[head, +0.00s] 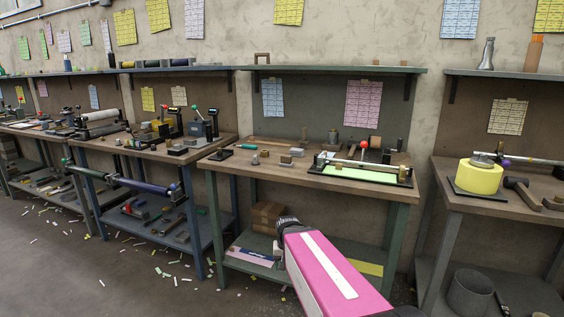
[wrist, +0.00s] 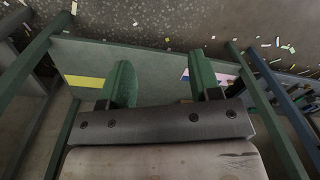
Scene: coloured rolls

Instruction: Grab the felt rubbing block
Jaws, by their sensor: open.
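I cannot pick out the felt rubbing block for certain. Several small blocks lie on the middle workbench (head: 228,166), among them a tan-and-grey block (head: 286,160) near the front edge and a greyish block (head: 297,152) behind it. My pink arm rises from the bottom of the head view, its dark end in front of this bench and below its top; the fingers cannot be made out there. In the wrist view my gripper (wrist: 165,76) is open, with two green fingers apart and nothing between them. The bench's lower shelf (wrist: 150,60) shows beyond the fingers.
On the bench, a framed tool with a light green bed (head: 360,173) takes the right side. A cardboard box (head: 268,214) stands on the lower shelf. Another bench at right holds a yellow roll (head: 479,177). Paper scraps litter the floor at left, otherwise open.

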